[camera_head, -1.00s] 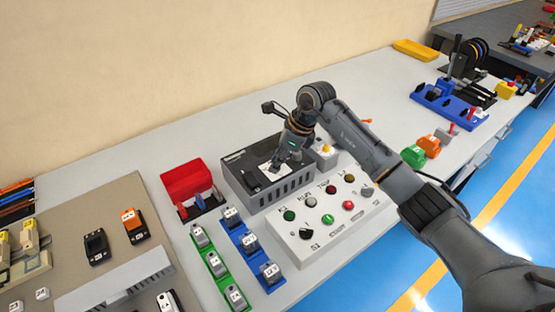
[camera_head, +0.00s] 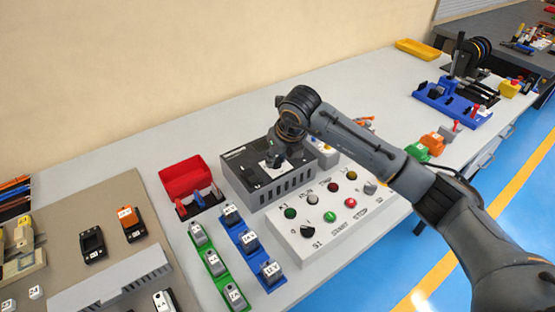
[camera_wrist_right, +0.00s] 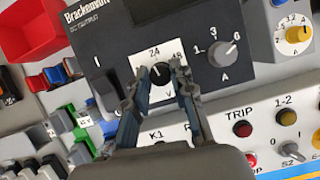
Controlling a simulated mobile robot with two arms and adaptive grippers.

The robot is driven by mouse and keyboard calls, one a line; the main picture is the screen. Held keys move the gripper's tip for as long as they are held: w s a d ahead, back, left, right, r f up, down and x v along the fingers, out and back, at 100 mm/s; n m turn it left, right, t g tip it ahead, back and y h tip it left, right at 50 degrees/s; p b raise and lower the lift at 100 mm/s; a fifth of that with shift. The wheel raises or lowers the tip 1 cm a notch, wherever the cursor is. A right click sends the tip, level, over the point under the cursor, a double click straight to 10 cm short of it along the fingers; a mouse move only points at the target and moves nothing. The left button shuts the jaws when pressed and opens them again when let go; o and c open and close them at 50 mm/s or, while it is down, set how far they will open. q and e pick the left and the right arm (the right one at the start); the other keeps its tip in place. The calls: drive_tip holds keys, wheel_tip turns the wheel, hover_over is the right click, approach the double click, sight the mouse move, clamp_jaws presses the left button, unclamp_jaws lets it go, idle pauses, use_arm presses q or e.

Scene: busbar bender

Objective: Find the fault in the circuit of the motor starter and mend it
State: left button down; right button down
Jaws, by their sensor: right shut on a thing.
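The dark power supply box (camera_head: 240,172), marked "DC output", stands mid-bench with side vents. In the right wrist view its top (camera_wrist_right: 110,30) carries a black voltage knob (camera_wrist_right: 160,73) on a white plate marked 24 and 48, and a grey amp knob (camera_wrist_right: 221,52). My right gripper (camera_wrist_right: 160,85) is shut on the voltage knob. In the head view the right gripper (camera_head: 272,162) points down onto the box and partly hides its top. The white control panel (camera_head: 315,245) in front has lamps, buttons and a selector marked S1. My left gripper is not in view.
Green (camera_head: 217,268) and blue (camera_head: 249,242) racks of small grey modules and a red bin (camera_head: 188,172) stand left of the panel. A beige board (camera_head: 65,235) with parts lies farther left. Orange and green blocks (camera_head: 417,153) and a blue tool rack (camera_head: 445,102) stand right.

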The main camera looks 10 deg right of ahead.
drive_tip(key=shift+m+h+b, duration=0.4)
drive_tip(key=shift+m+b, duration=0.05)
drive_tip(key=shift+m, duration=0.65)
drive_tip(key=c, duration=1.1)
unclamp_jaws()
drive_tip(key=v, duration=1.2)
drive_tip(key=shift+s+f, duration=0.1)
